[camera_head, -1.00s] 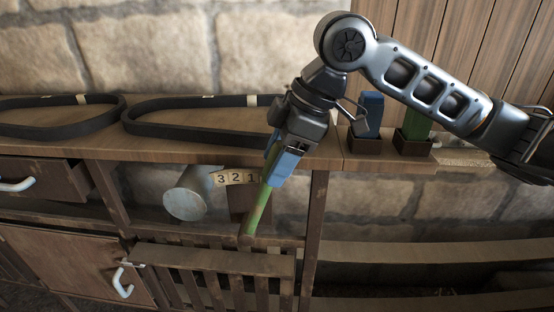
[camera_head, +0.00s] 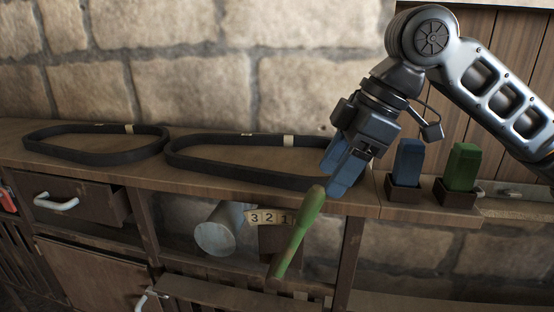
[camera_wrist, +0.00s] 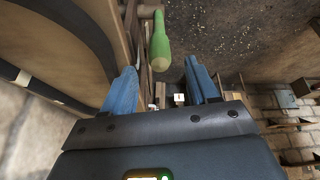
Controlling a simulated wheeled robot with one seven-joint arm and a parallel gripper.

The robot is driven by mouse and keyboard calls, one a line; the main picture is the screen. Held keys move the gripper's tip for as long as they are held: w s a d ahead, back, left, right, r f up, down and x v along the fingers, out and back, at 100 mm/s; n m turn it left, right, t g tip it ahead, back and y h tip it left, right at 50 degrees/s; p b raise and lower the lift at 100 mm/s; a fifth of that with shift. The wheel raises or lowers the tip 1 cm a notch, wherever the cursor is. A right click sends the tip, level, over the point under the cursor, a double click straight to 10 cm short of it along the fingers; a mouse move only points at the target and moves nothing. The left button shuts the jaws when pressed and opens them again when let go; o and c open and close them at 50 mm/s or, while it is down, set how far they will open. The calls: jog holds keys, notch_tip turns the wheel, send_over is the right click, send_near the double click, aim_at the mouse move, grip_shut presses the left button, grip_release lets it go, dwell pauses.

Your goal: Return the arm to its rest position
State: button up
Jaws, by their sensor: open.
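My gripper (camera_head: 345,168) hangs at the front edge of the wooden bench, below my bent arm, with its blue fingers pointing down. It also shows in the wrist view (camera_wrist: 162,88), its two blue fingers wide apart with nothing between them. A green handle (camera_head: 300,232) stands out tilted in front of the bench, just below and left of the fingers. In the wrist view the green handle (camera_wrist: 160,45) lies beyond the fingertips, apart from them.
Two black belts (camera_head: 95,155) (camera_head: 245,172) lie on the bench top. A blue block (camera_head: 409,160) and a green block (camera_head: 462,165) stand in brown holders right of my gripper. A grey cylinder (camera_head: 215,237) and a number sign (camera_head: 268,217) are under the bench top.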

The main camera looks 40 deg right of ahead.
jog(key=w+a+r+m+t+y, duration=0.25)
jog(key=w+a+t+y, duration=0.2)
jog(key=a, duration=0.35)
jog(key=w+a+r+m+t+y, duration=0.25)
jog(key=w+a+t, duration=0.35)
jog(key=a, duration=0.3)
jog(key=s+a+f+m+t+h, duration=0.1)
jog(key=s+f+m+t+h, duration=0.1)
jog(key=s+f+m+h, duration=0.6)
jog(key=s+f+m+t+h, duration=0.1)
jog(key=s+f+m+h, duration=0.3)
jog(key=f, duration=0.8)
jog(key=s+d+f+n, duration=0.1)
jog(key=s+n, duration=0.1)
jog(key=s, duration=0.6)
jog(key=s+d+f+n+g+y, duration=0.1)
jog(key=s+f+n, duration=0.1)
jog(key=s, duration=0.6)
jog(key=s+d+f+n+g, duration=0.1)
jog(key=s+f+n, duration=0.1)
jog(key=s, duration=0.7)
jog(key=shift+d+f+n+y, duration=0.15)
jog(key=shift+d+n+y, duration=0.2)
jog(key=shift+n, duration=0.45)
